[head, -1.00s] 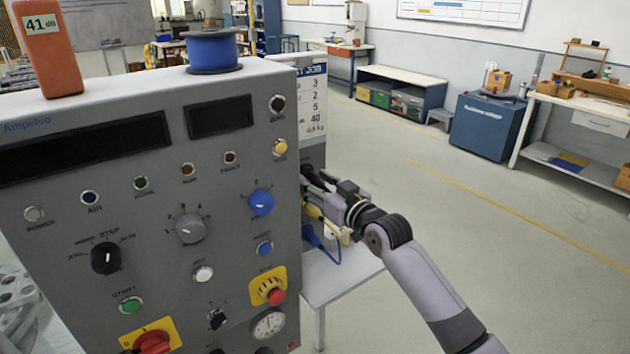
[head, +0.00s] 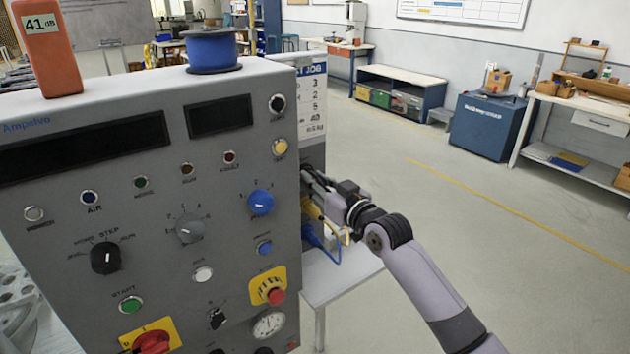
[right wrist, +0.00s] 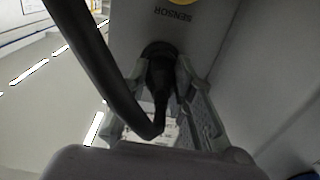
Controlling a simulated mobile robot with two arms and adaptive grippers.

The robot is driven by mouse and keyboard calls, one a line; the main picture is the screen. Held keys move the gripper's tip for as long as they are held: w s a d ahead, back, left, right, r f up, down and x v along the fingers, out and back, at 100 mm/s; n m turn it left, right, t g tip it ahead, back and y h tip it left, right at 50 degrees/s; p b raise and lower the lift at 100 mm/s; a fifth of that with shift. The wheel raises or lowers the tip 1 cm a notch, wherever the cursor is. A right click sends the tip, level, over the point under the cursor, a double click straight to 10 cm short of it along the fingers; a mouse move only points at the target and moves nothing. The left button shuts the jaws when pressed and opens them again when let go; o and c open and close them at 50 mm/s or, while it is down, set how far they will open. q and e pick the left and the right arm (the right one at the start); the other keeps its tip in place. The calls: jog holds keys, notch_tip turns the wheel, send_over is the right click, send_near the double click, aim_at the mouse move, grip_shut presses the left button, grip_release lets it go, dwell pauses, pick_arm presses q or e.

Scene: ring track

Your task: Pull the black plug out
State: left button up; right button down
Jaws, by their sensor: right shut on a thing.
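The black plug (right wrist: 160,75) shows in the right wrist view, at the face of a grey panel below the word SENSOR. Its black cable (right wrist: 95,65) bends round and runs up to the upper left. My right gripper (right wrist: 167,85) has its fingers on both sides of the plug and is shut on it. The plug still meets a dark round socket; how deep it sits I cannot tell. In the head view my right gripper (head: 318,190) is at the right side of the grey control cabinet (head: 110,205), and the plug is hidden there. My left gripper is not in view.
A yellow plug (head: 310,209) and a blue plug (head: 312,236) with a blue cable sit just below my right gripper. A small grey table (head: 345,283) stands under them. A blue spool (head: 213,50) and an orange meter (head: 47,45) stand on the cabinet. The floor at right is open.

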jog(key=shift+s, duration=0.1)
jog(key=shift+p+v, duration=1.7)
jog(key=shift+v, duration=1.25)
